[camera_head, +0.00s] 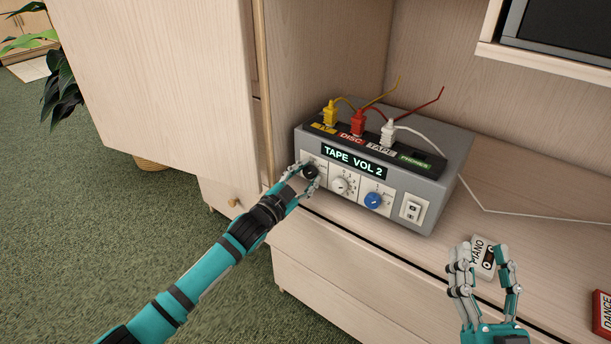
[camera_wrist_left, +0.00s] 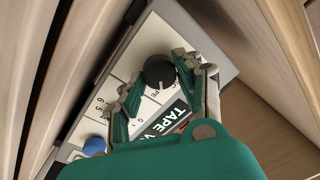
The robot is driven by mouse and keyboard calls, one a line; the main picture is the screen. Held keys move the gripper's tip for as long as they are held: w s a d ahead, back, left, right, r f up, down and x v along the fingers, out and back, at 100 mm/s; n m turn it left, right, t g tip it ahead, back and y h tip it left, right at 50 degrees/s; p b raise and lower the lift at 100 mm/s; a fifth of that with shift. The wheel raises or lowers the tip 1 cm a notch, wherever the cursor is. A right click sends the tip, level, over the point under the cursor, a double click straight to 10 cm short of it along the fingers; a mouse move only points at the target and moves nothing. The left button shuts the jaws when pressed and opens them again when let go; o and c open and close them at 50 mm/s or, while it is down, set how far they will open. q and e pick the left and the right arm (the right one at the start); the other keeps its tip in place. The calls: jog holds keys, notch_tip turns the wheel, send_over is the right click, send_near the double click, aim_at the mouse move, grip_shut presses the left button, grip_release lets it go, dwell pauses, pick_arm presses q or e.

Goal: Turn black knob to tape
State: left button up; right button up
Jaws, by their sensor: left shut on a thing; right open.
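The black knob (camera_head: 311,171) is the leftmost control on the front of a grey audio box (camera_head: 443,177). My left gripper (camera_head: 306,175) is shut on the black knob, one finger on each side of it. The knob also shows in the left wrist view (camera_wrist_left: 159,73), with a white pointer line; its label is partly hidden by the fingers. The box's display (camera_head: 354,161) reads "TAPE VOL 2". My right gripper (camera_head: 484,285) is open and empty at the lower right, in front of a cassette.
The box has a silver knob (camera_head: 344,186), a blue knob (camera_head: 374,200) and a white switch plate (camera_head: 413,209). Yellow, red and white plugs (camera_head: 388,132) with cables stand on its top. A "PIANO" cassette (camera_head: 485,258) and a red "DANCE" case (camera_head: 603,314) lie on the wooden cabinet.

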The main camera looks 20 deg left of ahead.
pick_arm(q)
jog(key=o, duration=1.1)
jog(key=shift+d, duration=0.1)
jog(key=shift+o, duration=0.2)
jog(key=shift+s+f, duration=0.1)
jog(key=shift+s, duration=0.25)
jog(key=v, duration=1.1)
jog(key=shift+a, duration=0.2)
jog(key=shift+s, duration=0.1)
